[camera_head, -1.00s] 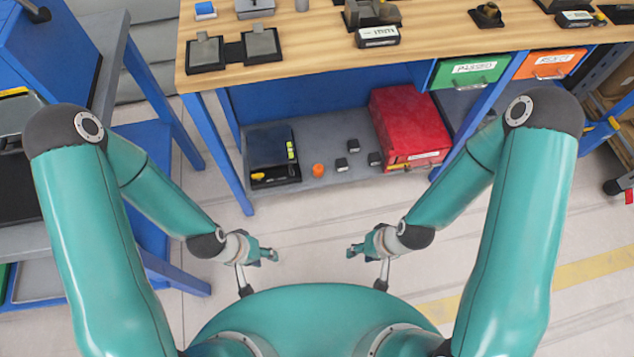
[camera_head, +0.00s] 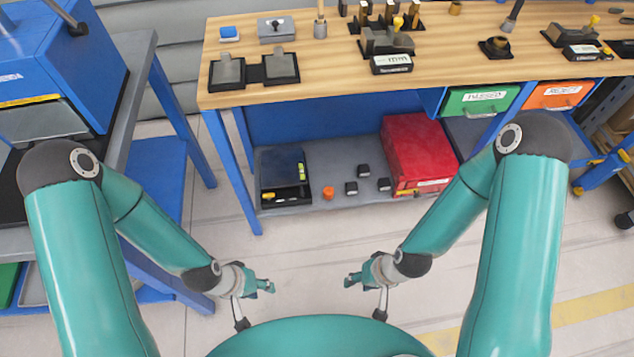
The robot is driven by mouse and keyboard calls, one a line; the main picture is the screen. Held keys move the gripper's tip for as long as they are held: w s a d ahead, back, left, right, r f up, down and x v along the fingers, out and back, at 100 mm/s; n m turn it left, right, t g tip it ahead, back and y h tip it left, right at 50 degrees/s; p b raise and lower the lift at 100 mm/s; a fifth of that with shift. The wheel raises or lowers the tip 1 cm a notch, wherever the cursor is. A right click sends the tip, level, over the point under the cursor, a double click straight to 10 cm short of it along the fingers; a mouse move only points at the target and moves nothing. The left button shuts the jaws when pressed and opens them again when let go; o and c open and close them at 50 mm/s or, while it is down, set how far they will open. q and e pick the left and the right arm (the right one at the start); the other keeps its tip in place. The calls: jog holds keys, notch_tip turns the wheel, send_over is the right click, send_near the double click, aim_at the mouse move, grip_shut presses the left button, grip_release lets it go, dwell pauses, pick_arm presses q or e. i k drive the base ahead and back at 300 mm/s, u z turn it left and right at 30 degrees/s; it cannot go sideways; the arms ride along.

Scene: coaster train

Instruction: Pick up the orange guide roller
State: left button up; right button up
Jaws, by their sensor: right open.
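A small orange guide roller (camera_head: 328,193) stands on the grey lower shelf (camera_head: 330,168) of the workbench, between a dark box and several small black blocks. My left gripper (camera_head: 270,286) hangs over the floor in front of the bench, below and left of the roller in the picture, apart from it. Its jaws are too small to read. My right gripper (camera_head: 350,280) is open and empty, also over the floor, below and slightly right of the roller.
A dark box (camera_head: 284,172) stands left of the roller. Black blocks (camera_head: 351,188) and a red case (camera_head: 418,150) are to its right. The wooden bench top (camera_head: 340,70) overhangs the shelf, with blue legs (camera_head: 232,175) at the side. Floor before the shelf is clear.

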aim_at(328, 192)
jog(key=u, duration=0.15)
jog(key=i, duration=1)
jog(key=z, duration=0.05)
